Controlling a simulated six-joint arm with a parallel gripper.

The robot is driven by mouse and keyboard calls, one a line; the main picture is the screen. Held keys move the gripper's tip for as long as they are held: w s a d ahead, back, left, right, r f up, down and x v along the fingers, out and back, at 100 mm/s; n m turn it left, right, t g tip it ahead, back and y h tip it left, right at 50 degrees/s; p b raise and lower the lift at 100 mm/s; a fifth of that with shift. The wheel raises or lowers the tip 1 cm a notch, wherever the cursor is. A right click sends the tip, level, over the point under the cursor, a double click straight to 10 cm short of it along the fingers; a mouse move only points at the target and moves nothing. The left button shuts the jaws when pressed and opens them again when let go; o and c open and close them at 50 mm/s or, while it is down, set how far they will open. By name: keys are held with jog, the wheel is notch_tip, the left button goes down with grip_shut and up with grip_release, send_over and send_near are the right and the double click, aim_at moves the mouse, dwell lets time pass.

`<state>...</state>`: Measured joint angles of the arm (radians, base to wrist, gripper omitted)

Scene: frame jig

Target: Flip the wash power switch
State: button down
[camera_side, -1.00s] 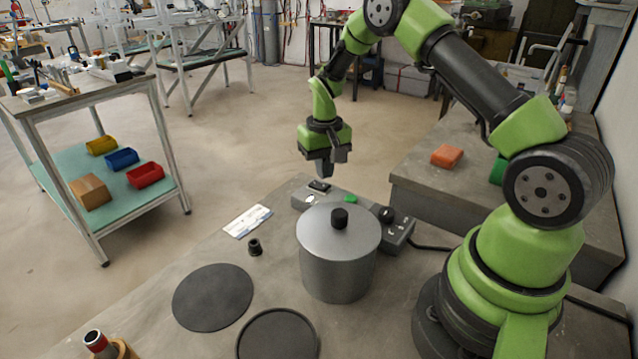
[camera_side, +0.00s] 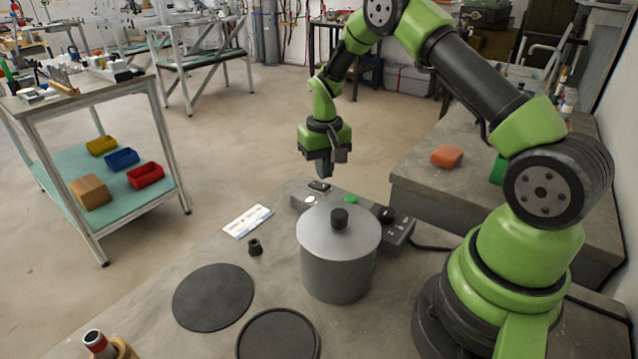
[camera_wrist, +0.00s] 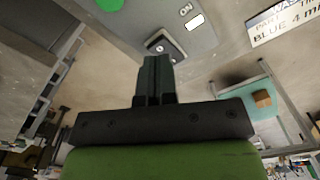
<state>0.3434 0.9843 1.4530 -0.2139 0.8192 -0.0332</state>
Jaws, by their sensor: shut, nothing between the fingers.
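A grey control box (camera_side: 367,214) stands on the bench behind the lidded pot. At its left end is a dark rocker switch (camera_side: 319,186), with a pale lit spot (camera_side: 310,199) near it. In the wrist view the switch (camera_wrist: 165,46) lies just beyond my fingertips, next to an "ON" label and a white indicator (camera_wrist: 195,22). My gripper (camera_side: 325,174) is shut and empty, pointing down above the switch end of the box. In the wrist view its closed fingers (camera_wrist: 155,60) hide part of the box edge. I cannot tell whether they touch the switch.
A grey lidded pot (camera_side: 338,265) stands in front of the box. A green button (camera_side: 350,199) and a dark knob (camera_side: 386,213) are on the box. A printed card (camera_side: 247,221), a small black part (camera_side: 255,247) and a black disc (camera_side: 213,297) lie to the left.

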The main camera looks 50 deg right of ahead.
jog(key=shift+f, duration=1.25)
dwell(0.5)
jog(key=shift+r, duration=3.5)
jog(key=shift+r, duration=0.15)
notch_tip(320, 180, up, 10)
jog(key=t, duration=0.2)
send_over(323, 186)
jog(key=s+a, duration=0.2)
jog(key=a, duration=0.3)
jog(key=s+a+r+t, duration=0.1)
jog(key=s+a+r, duration=0.25)
jog(key=r, duration=0.25)
jog(key=s+a+r+n+t+y, duration=0.1)
jog(key=s+a+t, duration=0.1)
jog(key=s, duration=0.6)
jog(key=s+a+r+n+t+y, duration=0.1)
jog(key=s+a+r+t, duration=0.1)
jog(key=s+a, duration=0.2)
jog(key=s, duration=0.3)
jog(key=shift+s+a+r, duration=0.25)
jog(key=shift+s+a, duration=0.15)
